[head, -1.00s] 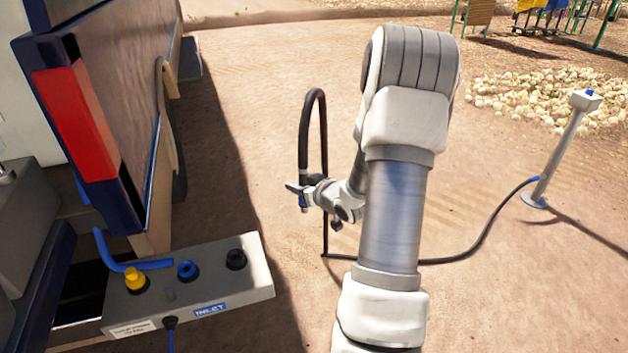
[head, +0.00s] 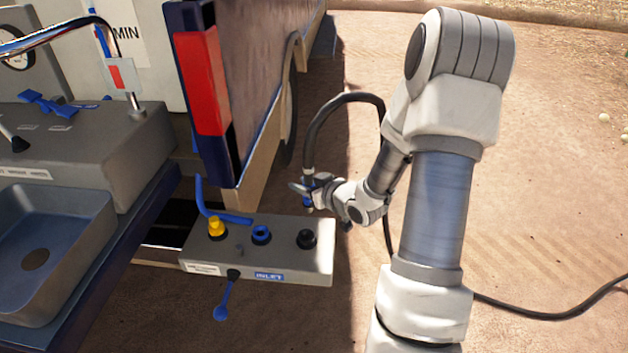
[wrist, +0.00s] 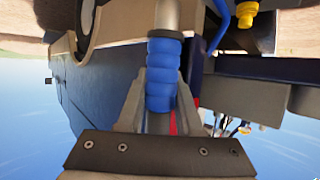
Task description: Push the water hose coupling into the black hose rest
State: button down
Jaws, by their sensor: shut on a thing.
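My gripper (head: 307,187) is shut on the water hose coupling (head: 308,201). The coupling's blue ribbed sleeve (wrist: 163,75) sits between both fingers in the wrist view, with a grey end beyond it. The black hose (head: 345,97) arches up from the coupling and drops behind my arm. The black hose rest (head: 307,239) is a round black socket at the right end of the grey inlet panel. In the head view the coupling shows just above this rest, apart from it. The exact height and depth gap cannot be told.
The grey panel (head: 255,268) also carries a blue ring socket (head: 261,234), a yellow fitting (head: 216,227) and a hanging blue cap (head: 221,309). A red-and-blue trailer post (head: 205,85) rises behind it. A sink (head: 50,240) is at left. Open ground lies right.

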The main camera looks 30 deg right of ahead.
notch_tip(320, 180, down, 7)
jog(key=a+b, duration=0.1)
jog(key=b, duration=0.5)
jog(key=shift+f, duration=0.2)
jog(key=shift+w+f+b, duration=0.1)
jog(key=shift+f+b, duration=0.1)
jog(key=shift+b, duration=0.1)
dwell(0.9)
jog(key=shift+f+b, duration=0.45)
jog(key=shift+f, duration=0.05)
jog(key=shift+f, duration=0.2)
jog(key=shift+f+b, duration=0.45)
jog(key=shift+b, duration=0.15)
jog(key=shift+f, duration=0.15)
dwell(0.3)
jog(key=shift+f+b, duration=0.35)
jog(key=shift+b, duration=0.1)
